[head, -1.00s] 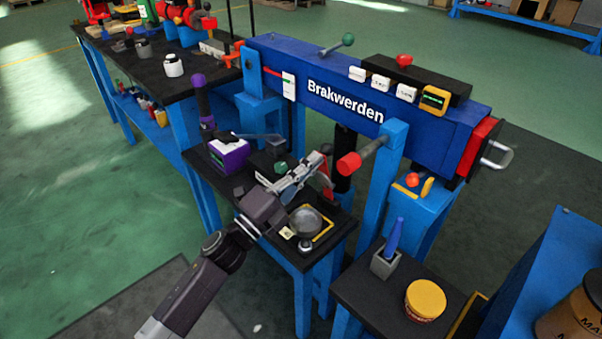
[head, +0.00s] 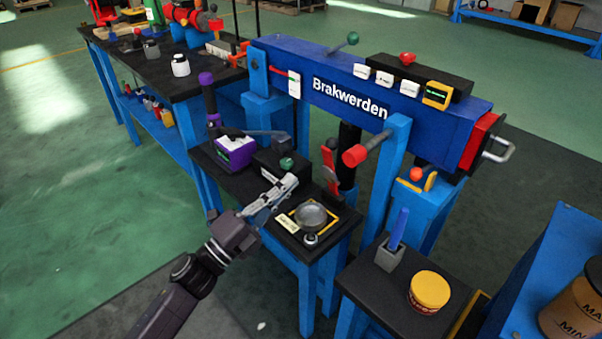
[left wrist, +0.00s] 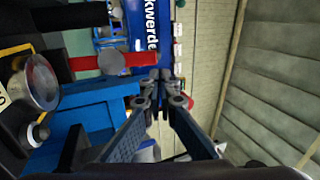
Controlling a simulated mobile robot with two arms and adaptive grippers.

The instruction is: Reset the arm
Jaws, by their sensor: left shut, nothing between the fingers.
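My left arm comes in from the lower left of the head view. Its gripper (head: 286,187) is shut and empty, above the small black table (head: 240,185), left of the round metal dish (head: 310,214). In the left wrist view the gripper's fingers (left wrist: 160,80) meet at their tips, with nothing between them. Behind them show the blue Brakwerden beam (left wrist: 146,30) and a red-capped rod (left wrist: 125,60). The dish also shows at the left edge of the wrist view (left wrist: 42,82). My right gripper is in neither view.
The blue Brakwerden beam (head: 290,60) stands behind the small table. A purple box (head: 235,154) and a black block with a green knob (head: 268,162) stand on that table. A yellow-lidded tub (head: 429,290) and a grey holder (head: 388,256) stand at right. The green floor at left is clear.

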